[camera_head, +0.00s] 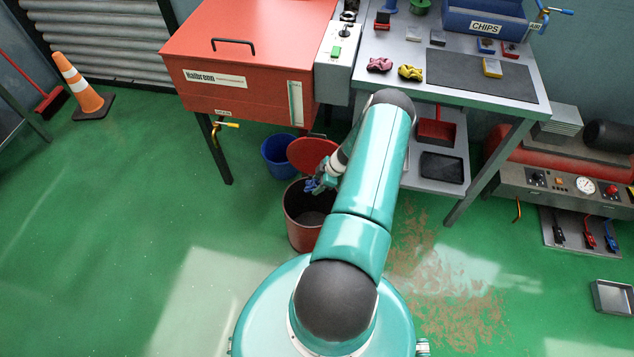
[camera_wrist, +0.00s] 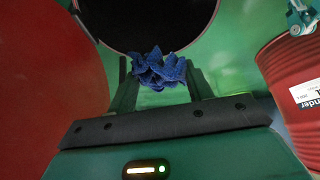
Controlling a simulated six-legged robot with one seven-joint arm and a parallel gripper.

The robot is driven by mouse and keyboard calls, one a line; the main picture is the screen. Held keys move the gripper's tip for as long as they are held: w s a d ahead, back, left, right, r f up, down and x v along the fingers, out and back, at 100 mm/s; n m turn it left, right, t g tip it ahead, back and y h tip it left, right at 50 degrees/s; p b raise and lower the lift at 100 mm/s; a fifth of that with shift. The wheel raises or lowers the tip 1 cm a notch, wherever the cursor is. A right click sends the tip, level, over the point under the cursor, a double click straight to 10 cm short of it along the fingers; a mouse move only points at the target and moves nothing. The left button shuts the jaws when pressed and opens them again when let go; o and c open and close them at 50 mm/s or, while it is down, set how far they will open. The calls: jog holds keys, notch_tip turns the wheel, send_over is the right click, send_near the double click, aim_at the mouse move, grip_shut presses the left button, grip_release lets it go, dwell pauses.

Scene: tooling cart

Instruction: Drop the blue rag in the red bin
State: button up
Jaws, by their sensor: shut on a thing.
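The blue rag (camera_wrist: 160,70) is bunched between the fingertips of my gripper (camera_wrist: 160,78) in the wrist view. In the head view, a small patch of the blue rag (camera_head: 310,185) shows at my gripper (camera_head: 315,187). The red bin (camera_head: 302,238) stands on the floor, its mouth facing up and partly hidden by my arm. Its round red lid (camera_head: 305,152) is raised at the back. My gripper appears over or close to the bin's back rim; its exact height is unclear. A large red surface (camera_wrist: 45,90) fills the left of the wrist view.
A blue bucket (camera_head: 277,158) stands just behind the red bin. A red cabinet (camera_head: 240,50) and a workbench (camera_head: 515,105) are at the back. A labelled red curved surface (camera_wrist: 290,85) is at right in the wrist view. Green floor (camera_head: 130,230) is clear on the left.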

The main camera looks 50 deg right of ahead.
notch_tip(320, 180, down, 10)
dwell(0.7)
jog(key=o, duration=1.2)
jog(key=v, duration=1.3)
jog(key=shift+r, duration=0.4)
jog(key=shift+d, duration=0.1)
